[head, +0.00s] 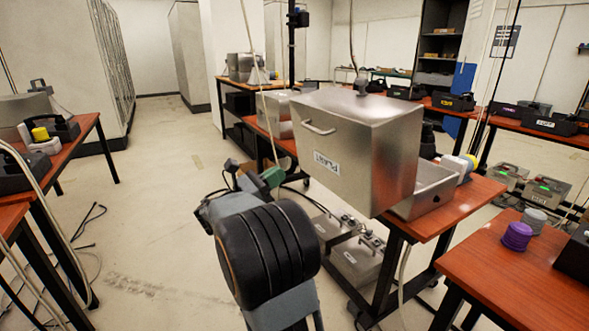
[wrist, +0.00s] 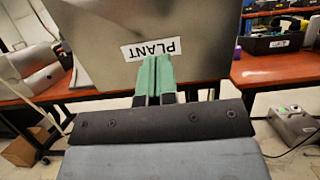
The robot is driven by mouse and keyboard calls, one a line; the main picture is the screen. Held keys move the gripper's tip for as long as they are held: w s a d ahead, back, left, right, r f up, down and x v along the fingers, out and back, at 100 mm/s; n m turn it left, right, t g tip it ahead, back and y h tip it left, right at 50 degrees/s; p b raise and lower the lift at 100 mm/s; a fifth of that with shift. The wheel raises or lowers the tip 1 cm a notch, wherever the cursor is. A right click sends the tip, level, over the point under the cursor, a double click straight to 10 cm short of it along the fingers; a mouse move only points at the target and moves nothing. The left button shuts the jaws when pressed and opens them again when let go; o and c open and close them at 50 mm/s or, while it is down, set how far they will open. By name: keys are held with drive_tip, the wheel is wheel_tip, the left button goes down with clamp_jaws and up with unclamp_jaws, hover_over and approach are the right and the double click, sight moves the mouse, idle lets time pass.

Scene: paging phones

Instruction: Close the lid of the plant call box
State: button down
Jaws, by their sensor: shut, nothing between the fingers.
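The plant call box stands on a red-brown table; its steel lid (head: 355,130) has a handle and a PLANT label. The lid is raised and tilted, and the open steel base (head: 430,190) shows at its lower right. The lid's face (wrist: 205,65) fills the upper middle of the wrist view. My gripper (head: 268,178) is at the lower left of the lid in the head view. Its green fingers (wrist: 154,60) are together and empty, with their tips just below the label in the wrist view. I cannot tell whether they touch the lid.
Another table (head: 500,268) with a purple cup (head: 517,236) is at right. The floor at left is mostly clear, with some cables.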

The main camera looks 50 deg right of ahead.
drive_tip(key=a+r+b+x, duration=0.1)
drive_tip(key=r+x, duration=0.1)
drive_tip(key=x, duration=1)
drive_tip(key=shift+w+r, duration=0.15)
drive_tip(key=shift+r, duration=0.25)
